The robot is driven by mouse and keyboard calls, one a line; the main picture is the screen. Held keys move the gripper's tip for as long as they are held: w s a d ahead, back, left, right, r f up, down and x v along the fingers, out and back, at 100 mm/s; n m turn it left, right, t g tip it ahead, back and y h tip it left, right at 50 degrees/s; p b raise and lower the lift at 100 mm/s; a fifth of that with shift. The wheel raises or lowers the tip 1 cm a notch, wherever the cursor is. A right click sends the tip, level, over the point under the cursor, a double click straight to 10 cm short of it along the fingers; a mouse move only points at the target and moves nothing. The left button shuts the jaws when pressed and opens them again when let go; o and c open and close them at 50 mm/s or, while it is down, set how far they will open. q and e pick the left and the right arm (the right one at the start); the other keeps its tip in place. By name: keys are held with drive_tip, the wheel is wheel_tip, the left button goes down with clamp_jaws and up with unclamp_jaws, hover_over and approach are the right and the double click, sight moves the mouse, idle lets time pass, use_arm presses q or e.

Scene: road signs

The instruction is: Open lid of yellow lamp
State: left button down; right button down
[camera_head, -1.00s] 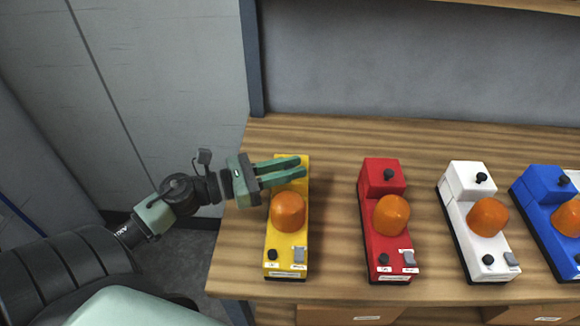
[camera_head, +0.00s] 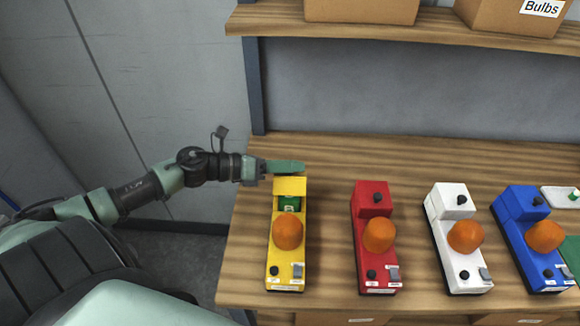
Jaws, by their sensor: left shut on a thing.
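The yellow lamp (camera_head: 273,258) stands at the left of the wooden table, with an orange dome on it. Its lid (camera_head: 289,186) is tilted up at the back end, and a green thing (camera_head: 289,202) shows in the opened compartment below. My left gripper (camera_head: 290,167) is at the raised lid's far side, its fingers pointing right. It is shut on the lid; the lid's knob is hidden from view. My right gripper is not in view.
A red lamp (camera_head: 366,257), a white lamp (camera_head: 447,253) and a blue lamp (camera_head: 526,253) stand to the right with lids down. A shelf (camera_head: 400,33) with cardboard boxes (camera_head: 360,8) is above the table's back. A white tray (camera_head: 553,197) lies at far right.

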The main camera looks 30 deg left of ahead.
use_arm(q)
drive_tip(key=shift+w+a+r+n+g, duration=0.15)
drive_tip(key=shift+w+a+n+g, duration=0.35)
drive_tip(key=shift+w, duration=0.3)
drive_tip(key=shift+w+a+f+n+g+h+b, duration=0.15)
drive_tip(key=shift+w+a+f+n+g+b, duration=0.25)
drive_tip(key=shift+w+n+b, duration=0.3)
drive_tip(key=shift+w+a+f+n+g+h+b, duration=0.1)
drive_tip(key=shift+w+a+f+n+g+b, duration=0.3)
drive_tip(key=shift+w+a+n+b, duration=0.25)
drive_tip(key=shift+w+a+f+n+g+h+b, duration=0.15)
drive_tip(key=shift+w+a+f+n+g+b, duration=0.2)
drive_tip(key=shift+w+n+b, duration=0.4)
drive_tip(key=shift+w+f, duration=0.15)
drive_tip(key=shift+w, duration=0.05)
drive_tip(key=c, duration=1.3)
unclamp_jaws()
